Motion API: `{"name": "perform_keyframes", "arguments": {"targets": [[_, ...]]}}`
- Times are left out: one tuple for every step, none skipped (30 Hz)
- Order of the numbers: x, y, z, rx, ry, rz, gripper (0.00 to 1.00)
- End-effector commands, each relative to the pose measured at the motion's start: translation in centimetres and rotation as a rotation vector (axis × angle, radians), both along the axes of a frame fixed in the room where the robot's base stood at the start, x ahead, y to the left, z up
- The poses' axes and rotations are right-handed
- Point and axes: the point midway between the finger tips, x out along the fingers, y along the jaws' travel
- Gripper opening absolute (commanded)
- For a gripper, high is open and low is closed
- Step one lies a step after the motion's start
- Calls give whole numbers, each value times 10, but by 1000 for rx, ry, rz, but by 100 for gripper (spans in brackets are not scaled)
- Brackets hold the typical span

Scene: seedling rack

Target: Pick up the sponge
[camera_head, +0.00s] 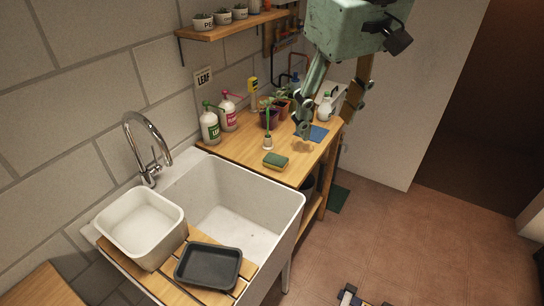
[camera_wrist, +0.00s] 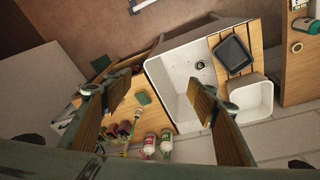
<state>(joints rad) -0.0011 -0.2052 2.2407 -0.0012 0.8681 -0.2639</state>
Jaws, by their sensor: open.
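The sponge (camera_head: 276,160) is green and yellow and lies flat on the wooden counter (camera_head: 236,150), near the sink's back right edge. It also shows in the wrist view (camera_wrist: 143,98), between my two fingers and closer to the left one. My gripper (camera_head: 327,120) is open and empty, with its fingers wide apart. In the head view it hangs up and to the right of the sponge. In the wrist view (camera_wrist: 150,92) the fingers stand above the counter and sink, and nothing is between them at their own height. The sponge is not touched.
Two pump bottles (camera_head: 210,126) and several potted plants stand at the wall. A blue mat (camera_head: 312,133) lies on the counter.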

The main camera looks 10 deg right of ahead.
Motion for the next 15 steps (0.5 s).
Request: {"name": "perform_keyframes", "arguments": {"targets": [[10,0,-1,-2,6,10,53],[15,0,-2,-3,9,16,53],[21,0,-3,-5,13,25,53],[27,0,-4,-8,16,32,53],[32,0,-5,-9,18,39,53],[39,0,-6,-11,22,47,53],[44,0,-8,-13,25,55,53],[49,0,-9,-14,27,61,53],[56,0,-10,-16,30,70,53],[61,0,-12,-17,34,76,53],[66,0,-13,-18,36,83,53],[73,0,-15,-21,40,93,53],[78,0,-16,-22,42,99,53],[83,0,-18,-23,44,106,53],[90,0,-20,-24,49,114,53]]}}
